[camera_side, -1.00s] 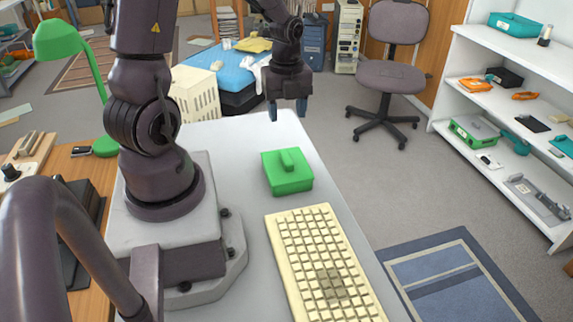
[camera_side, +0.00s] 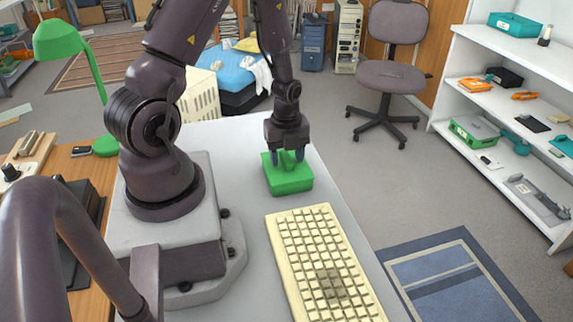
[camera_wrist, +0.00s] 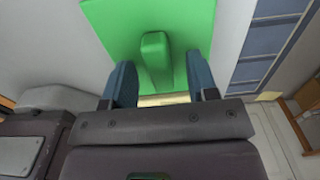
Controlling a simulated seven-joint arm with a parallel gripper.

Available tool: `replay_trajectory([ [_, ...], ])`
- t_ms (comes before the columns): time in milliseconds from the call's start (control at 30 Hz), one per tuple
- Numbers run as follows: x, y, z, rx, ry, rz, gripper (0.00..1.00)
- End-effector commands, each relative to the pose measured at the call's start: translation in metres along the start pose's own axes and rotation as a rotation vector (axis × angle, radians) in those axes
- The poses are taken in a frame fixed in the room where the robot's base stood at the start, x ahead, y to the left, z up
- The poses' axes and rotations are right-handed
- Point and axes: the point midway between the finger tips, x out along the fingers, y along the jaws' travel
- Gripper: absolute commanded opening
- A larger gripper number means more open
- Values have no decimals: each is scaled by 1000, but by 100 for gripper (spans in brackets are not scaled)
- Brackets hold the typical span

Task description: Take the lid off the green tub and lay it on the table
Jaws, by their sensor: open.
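The green tub (camera_side: 290,187) stands on the light grey table with its green lid (camera_side: 270,161) on top. In the wrist view the lid (camera_wrist: 112,20) shows as a green square with a raised bar handle (camera_wrist: 156,58). My gripper (camera_side: 287,158) is right over the lid in the side view and partly hides it. Its blue fingers are open, one on each side of the handle. In the wrist view gaps show between my gripper (camera_wrist: 160,85) fingers and the handle. I cannot tell how high the fingertips are above the lid.
A cream keyboard (camera_side: 322,262) lies on the table in front of the tub. Bare table (camera_side: 238,155) shows to the left of the tub. The table's right edge is close to the tub, with floor beyond.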

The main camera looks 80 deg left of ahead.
Motion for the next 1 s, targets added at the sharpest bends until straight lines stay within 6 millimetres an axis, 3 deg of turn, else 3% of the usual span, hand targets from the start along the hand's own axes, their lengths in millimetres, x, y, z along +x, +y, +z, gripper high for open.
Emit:
replay_trajectory([
  [200, 0, 0, 0, 0, 0, -1, 51],
  [433, 0, 0, 0, 0, 0, 0, 0],
  [767, -2, 0, 0, -1, 0, -1, 0],
  [1000, -27, -1, 1, -1, -3, -5, 0],
])
